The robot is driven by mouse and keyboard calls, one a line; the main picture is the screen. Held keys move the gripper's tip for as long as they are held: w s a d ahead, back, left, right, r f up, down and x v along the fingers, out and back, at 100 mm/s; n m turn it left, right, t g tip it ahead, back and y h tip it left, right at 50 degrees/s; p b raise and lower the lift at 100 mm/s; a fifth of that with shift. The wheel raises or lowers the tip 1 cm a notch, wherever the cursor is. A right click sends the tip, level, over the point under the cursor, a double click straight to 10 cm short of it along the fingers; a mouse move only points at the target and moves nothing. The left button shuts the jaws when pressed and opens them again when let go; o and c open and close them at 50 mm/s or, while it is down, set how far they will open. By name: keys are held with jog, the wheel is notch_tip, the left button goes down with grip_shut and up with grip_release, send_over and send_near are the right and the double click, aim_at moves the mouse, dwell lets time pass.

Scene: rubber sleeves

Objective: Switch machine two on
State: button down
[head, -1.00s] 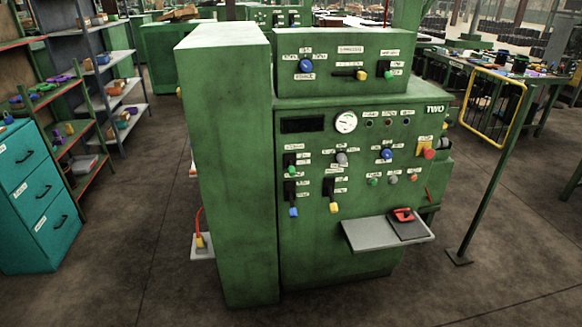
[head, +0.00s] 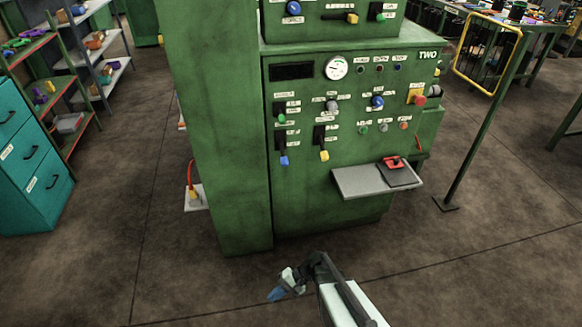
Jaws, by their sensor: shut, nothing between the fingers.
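Machine two (head: 300,210) is a green cabinet marked "TWO" at its upper right. Its front has a gauge (head: 337,67), a dark display (head: 291,71), and levers with green (head: 281,119), blue (head: 284,160) and yellow (head: 324,156) ends. It also has a blue knob (head: 377,101), a grey knob (head: 332,107), small round buttons (head: 383,127), and a red mushroom button (head: 420,100) on a yellow plate. Labels are too small to read. My gripper (head: 274,295), with blue fingertips, is shut and empty, low in front of the machine and apart from it.
A grey shelf (head: 350,184) with a red-and-dark item (head: 394,164) juts from the machine's front. A yellow-and-red fitting on a pale plate (head: 196,204) sits low at the left. A green post (head: 480,135) stands right; teal drawers (head: 35,165) stand left. The floor between is clear.

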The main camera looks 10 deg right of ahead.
jog(key=w+d+r+m+t+y, duration=0.1)
jog(key=w+r+t+y, duration=0.15)
jog(key=w+r, duration=0.4)
jog(key=w+d+r+m+t+y, duration=0.1)
jog(key=w+r+t+y, duration=0.15)
jog(key=w, duration=0.65)
jog(key=w+d+r+m+t+y, duration=0.1)
jog(key=w+d+r+t+y, duration=0.15)
jog(key=w+r, duration=0.4)
jog(key=w+d+r+m+t, duration=0.4)
jog(key=w+d+r+t, duration=0.9)
jog(key=w+d+r, duration=0.2)
notch_tip(320, 180, up, 2)
jog(key=shift+w+d+m+y, duration=0.35)
jog(key=shift+w+d+m, duration=0.05)
jog(key=shift+w, duration=0.7)
jog(key=shift+t, duration=0.25)
send_near(281, 116)
jog(key=shift+w+a+r, duration=0.4)
jog(key=shift+w, duration=0.3)
jog(key=shift+w+a+r, duration=0.45)
jog(key=shift+w, duration=0.3)
jog(key=shift+s, duration=0.1)
jog(key=shift+s+r+m+t+h, duration=0.1)
jog(key=shift+m+t+h, duration=0.05)
jog(key=shift+m+h, duration=0.4)
jog(key=shift+r+m+t+h, duration=0.1)
jog(key=shift+m+t+h, duration=0.05)
jog(key=shift+m+h, duration=0.35)
